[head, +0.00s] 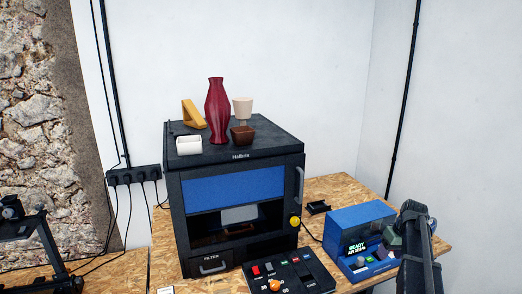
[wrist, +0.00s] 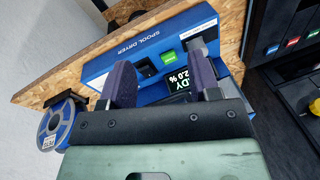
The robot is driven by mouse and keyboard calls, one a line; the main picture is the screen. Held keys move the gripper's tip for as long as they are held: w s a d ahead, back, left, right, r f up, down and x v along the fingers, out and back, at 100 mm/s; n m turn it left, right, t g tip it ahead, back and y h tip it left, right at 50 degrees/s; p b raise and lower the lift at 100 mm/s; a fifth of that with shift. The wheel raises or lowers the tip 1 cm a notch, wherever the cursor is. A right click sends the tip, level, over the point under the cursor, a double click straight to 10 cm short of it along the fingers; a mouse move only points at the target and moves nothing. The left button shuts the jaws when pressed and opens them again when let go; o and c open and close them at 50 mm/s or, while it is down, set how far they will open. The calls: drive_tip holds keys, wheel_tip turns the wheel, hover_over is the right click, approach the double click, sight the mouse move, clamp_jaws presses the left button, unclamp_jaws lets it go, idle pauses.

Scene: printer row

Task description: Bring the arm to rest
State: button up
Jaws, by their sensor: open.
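My gripper (wrist: 162,78) is open in the wrist view, its two purple fingers apart with nothing between them. The fingers are in front of the blue spool dryer (wrist: 110,65), which has a green button and a lit screen partly hidden by the right finger. I cannot tell whether the fingers touch it. In the head view my dark arm is at the lower right, and the gripper end (head: 390,247) is beside the right part of the blue spool dryer (head: 350,220), whose screen reads READY.
A black printer (head: 240,163) carries a red vase (head: 216,110), cups and a yellow wedge on top. A control panel (head: 290,273) with coloured buttons stands in front. A blue-rimmed spool (wrist: 58,122) is at the left in the wrist view.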

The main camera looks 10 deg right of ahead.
drive_tip(key=s+a+f+b, duration=0.3)
drive_tip(key=s+a, duration=0.2)
drive_tip(key=a, duration=0.6)
drive_tip(key=s+a+f+h+b, duration=0.1)
drive_tip(key=s+a+f+b, duration=0.2)
drive_tip(key=a, duration=0.9)
drive_tip(key=s+a+f+g+h+b, duration=0.1)
drive_tip(key=s+a+f+b, duration=0.2)
drive_tip(key=s+a+f, duration=0.2)
drive_tip(key=s+a, duration=0.3)
drive_tip(key=a, duration=0.4)
drive_tip(key=shift+s+a+f, duration=0.15)
drive_tip(key=shift+s+f, duration=0.05)
drive_tip(key=shift+s, duration=0.2)
